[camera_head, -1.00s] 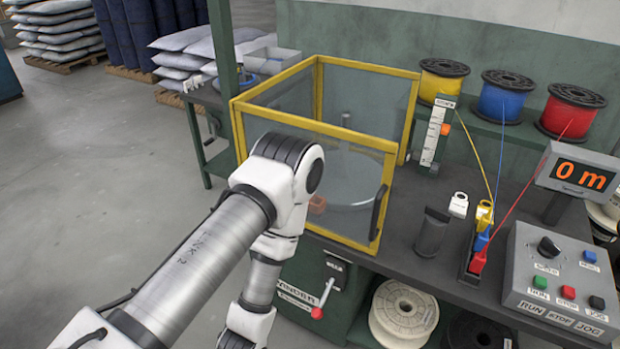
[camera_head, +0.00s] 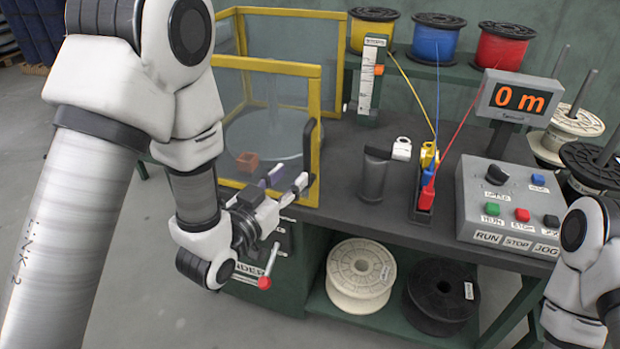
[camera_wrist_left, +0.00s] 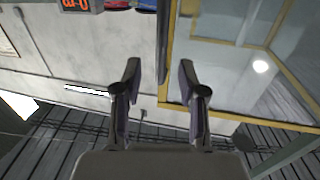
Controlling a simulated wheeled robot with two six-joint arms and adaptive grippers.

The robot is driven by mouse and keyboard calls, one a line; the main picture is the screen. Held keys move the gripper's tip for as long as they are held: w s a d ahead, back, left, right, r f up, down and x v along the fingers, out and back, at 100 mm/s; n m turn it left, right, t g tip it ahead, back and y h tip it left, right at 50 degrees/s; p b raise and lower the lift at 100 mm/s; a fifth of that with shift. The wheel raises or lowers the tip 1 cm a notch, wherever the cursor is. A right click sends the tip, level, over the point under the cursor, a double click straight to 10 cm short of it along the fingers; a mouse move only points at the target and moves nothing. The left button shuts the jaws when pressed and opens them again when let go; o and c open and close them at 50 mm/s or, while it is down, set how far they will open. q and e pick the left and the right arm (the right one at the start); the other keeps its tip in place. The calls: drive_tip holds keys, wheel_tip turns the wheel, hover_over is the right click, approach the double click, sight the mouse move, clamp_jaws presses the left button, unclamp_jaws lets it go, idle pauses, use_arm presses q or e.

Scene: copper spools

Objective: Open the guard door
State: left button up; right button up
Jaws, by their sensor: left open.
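The guard door is the front clear panel in a yellow frame (camera_head: 262,66) on the bench, and it looks shut. Its black handle (camera_head: 309,150) is upright at the door's right edge. My left gripper (camera_head: 288,180) is open and empty in front of the door's lower right corner, close to the handle's lower end. In the left wrist view a dark upright bar, likely the handle (camera_wrist_left: 163,45), lies beyond the gap between the open fingers (camera_wrist_left: 160,75). I cannot tell whether they touch it. My right arm shows at the right edge; its gripper is out of view.
To the right stand a dark post with a white top (camera_head: 374,175), wire guides and the control box (camera_head: 510,205). A red-knobbed crank (camera_head: 264,282) sits below my left gripper.

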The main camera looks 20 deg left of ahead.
sight(305, 158)
use_arm(q)
drive_tip(key=b+x, duration=0.1)
drive_tip(key=b, duration=0.1)
drive_tip(key=b+x, duration=0.1)
drive_tip(key=b, duration=0.2)
drive_tip(key=shift+w+f, duration=0.15)
drive_tip(key=shift+f, duration=0.1)
drive_tip(key=x, duration=0.2)
drive_tip(key=r+x, duration=0.1)
drive_tip(key=x, duration=0.2)
drive_tip(key=shift+w, duration=0.3)
clamp_jaws()
